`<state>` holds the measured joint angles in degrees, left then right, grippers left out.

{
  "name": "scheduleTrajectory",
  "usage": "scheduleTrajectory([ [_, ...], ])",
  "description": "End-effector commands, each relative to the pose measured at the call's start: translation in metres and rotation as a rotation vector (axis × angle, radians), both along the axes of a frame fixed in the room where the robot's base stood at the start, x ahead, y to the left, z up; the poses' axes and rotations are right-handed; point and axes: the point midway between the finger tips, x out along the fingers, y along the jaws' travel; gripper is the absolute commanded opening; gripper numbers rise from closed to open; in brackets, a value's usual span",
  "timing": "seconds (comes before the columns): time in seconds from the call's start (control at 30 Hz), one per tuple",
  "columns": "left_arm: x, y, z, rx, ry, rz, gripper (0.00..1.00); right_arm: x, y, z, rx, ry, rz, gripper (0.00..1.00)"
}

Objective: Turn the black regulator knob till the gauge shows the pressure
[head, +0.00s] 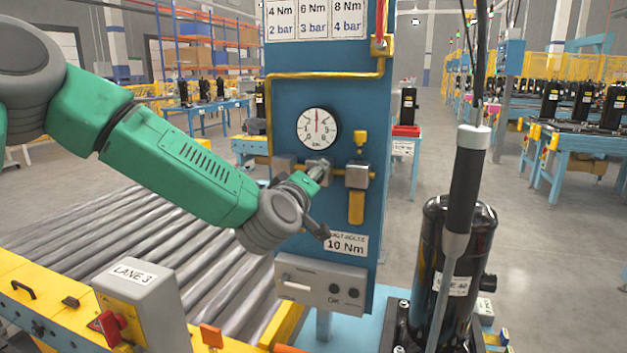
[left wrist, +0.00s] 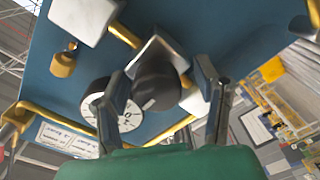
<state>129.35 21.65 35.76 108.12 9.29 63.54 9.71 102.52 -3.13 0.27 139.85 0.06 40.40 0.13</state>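The black regulator knob (left wrist: 157,82) sticks out from the blue panel in the left wrist view. My left gripper (left wrist: 159,75) has one finger on each side of it, with gaps visible, so it looks open around the knob. In the head view my left gripper (head: 309,183) is at the regulator below the gauge and hides the knob. The round white gauge (head: 318,128) has its needle pointing about straight up; its numbers are too small to read surely. A finger partly covers the gauge (left wrist: 95,97) in the left wrist view. My right gripper is not in view.
A chart (head: 316,18) pairs 4 Nm with 2 bar, 6 with 3, 8 with 4. A label (head: 346,245) reads 10 Nm. A hanging black tool (head: 466,185) and a black compressor (head: 478,255) stand right of the panel. A roller conveyor (head: 150,240) lies left.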

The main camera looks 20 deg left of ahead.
Motion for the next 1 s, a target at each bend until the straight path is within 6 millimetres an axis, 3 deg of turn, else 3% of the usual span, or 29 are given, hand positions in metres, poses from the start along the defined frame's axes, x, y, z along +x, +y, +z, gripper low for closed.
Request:
scheduleTrajectory([
  [0.27, -0.005, -0.001, 0.002, 0.000, -0.002, -0.002, 0.56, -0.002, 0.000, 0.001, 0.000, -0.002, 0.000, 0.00],
  [0.7, -0.090, 0.002, 0.002, 0.000, 0.000, -0.002, 0.56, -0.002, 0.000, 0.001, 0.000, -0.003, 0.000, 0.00],
  [1.0, -0.118, 0.003, 0.002, -0.001, 0.000, 0.000, 0.56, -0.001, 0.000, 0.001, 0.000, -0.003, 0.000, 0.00],
])
